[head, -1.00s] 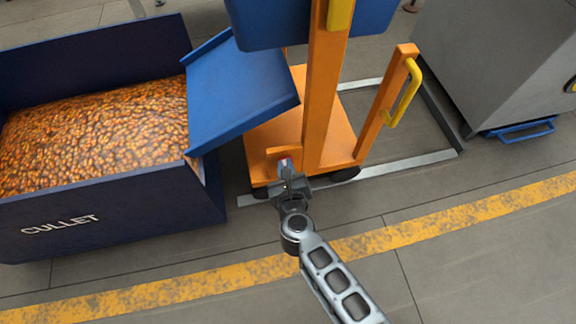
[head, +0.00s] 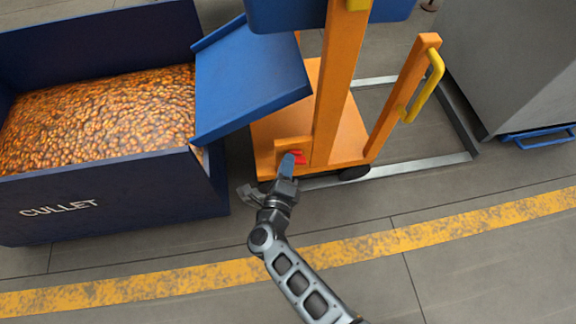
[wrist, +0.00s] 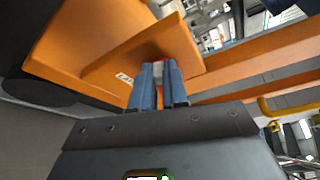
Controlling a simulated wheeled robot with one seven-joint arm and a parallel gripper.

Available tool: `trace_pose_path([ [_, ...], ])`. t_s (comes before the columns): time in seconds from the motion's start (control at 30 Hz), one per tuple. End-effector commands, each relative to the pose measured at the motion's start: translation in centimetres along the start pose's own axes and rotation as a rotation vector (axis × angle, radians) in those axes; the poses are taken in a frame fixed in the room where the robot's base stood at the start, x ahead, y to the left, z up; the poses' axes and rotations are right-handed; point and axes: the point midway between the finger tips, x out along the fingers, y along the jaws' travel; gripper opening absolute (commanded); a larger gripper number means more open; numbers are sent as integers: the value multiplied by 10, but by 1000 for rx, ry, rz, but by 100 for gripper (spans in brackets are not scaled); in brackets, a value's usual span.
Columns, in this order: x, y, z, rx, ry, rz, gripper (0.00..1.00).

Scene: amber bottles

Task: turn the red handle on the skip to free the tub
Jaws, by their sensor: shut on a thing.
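The red handle (head: 299,157) sits low on the front of the orange wheeled frame (head: 268,135), by a small upright plate. My gripper (head: 288,163) is shut on it, its blue fingers mostly hiding it. In the wrist view the two fingers (wrist: 158,85) point at the orange plate (wrist: 120,65), with the handle barely visible between them. The blue tub (head: 285,18) is on the frame's upright, cut off by the top edge. A sloping blue chute (head: 250,85) reaches from the frame to the dark blue skip (head: 130,185) marked CULLET.
The skip holds amber pieces and stands close left of my gripper. An orange post with a yellow grab bar (head: 427,88) stands at right, a grey cabinet (head: 510,55) beyond it. Floor around the yellow line (head: 400,232) is clear.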

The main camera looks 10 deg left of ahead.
Motion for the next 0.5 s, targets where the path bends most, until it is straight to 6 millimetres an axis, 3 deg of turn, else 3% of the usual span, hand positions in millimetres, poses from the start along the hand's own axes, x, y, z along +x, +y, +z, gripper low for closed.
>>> trace_pose_path([
  [0.5,2,10,-1,-303,-1,-125,0],
])
